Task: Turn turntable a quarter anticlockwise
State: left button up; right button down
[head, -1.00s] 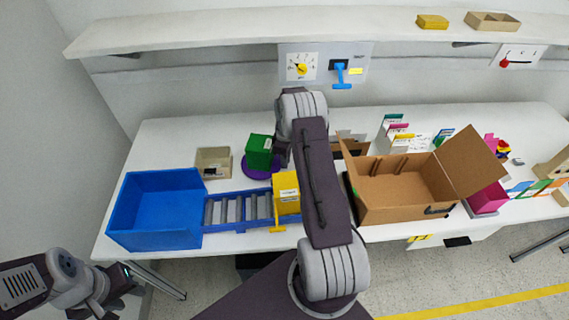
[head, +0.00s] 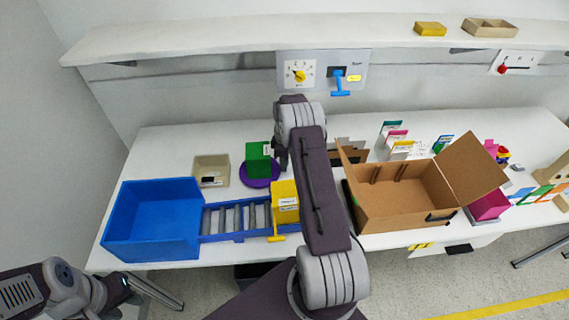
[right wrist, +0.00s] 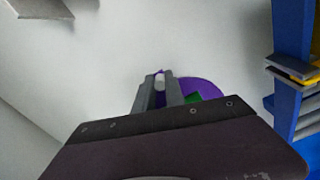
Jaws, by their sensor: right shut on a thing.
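The turntable is a purple disc (head: 259,182) on the table, left of my right arm, with a green block (head: 258,160) standing on it. In the right wrist view the purple disc (right wrist: 205,87) is partly hidden behind my gripper, with a bit of green showing. My right gripper (right wrist: 159,80) is shut on a small pale part at the disc's edge, with a little purple beside it. In the head view that gripper (head: 281,160) is at the disc's right edge, mostly hidden by my arm. My left gripper (head: 122,284) is low at the left, away from the table items; its jaws are unclear.
A beige box (head: 211,171) stands left of the turntable. An open cardboard box (head: 400,200) is to the right. Table behind the turntable is clear.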

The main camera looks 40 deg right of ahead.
jog(key=shift+w+r, duration=0.1)
jog(key=shift+r, duration=0.05)
jog(key=c, duration=1.4)
grip_release()
notch_tip(320, 180, up, 9)
jog(key=shift+f+b, duration=0.1)
jog(key=shift+b, duration=0.3)
